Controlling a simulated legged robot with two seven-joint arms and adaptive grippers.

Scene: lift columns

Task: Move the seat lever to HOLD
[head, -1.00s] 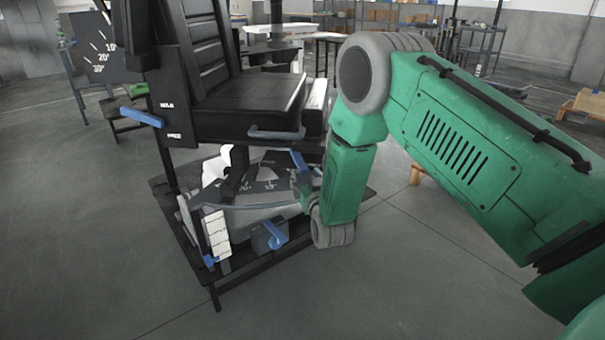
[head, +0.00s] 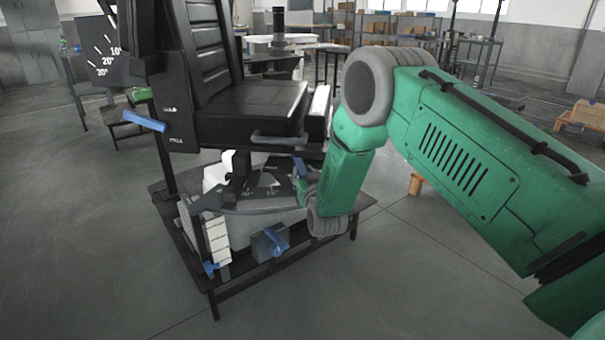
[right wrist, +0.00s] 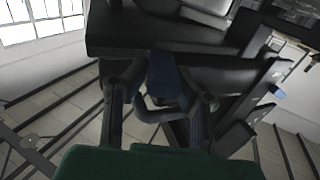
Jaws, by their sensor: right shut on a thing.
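The black seat (head: 250,105) has a blue lever (head: 145,120) on its left side panel, between a HOLD label above and another label below that is too small to read surely. That lever slants up to the left. My right gripper (head: 304,180) is low by the seat's front, partly hidden by its own green arm. It is shut on a second blue lever (head: 300,167) under the seat's front edge. In the right wrist view this blue lever (right wrist: 163,78) stands between the two dark fingers, below the dark seat edge. My left gripper is not in view.
Under the seat are a dial plate (head: 265,190) with angle marks and a low black platform (head: 245,278). A blue handle on a grey box (head: 272,240) sits at the platform's front. Shelves (head: 385,35) stand far behind. The floor in front is clear.

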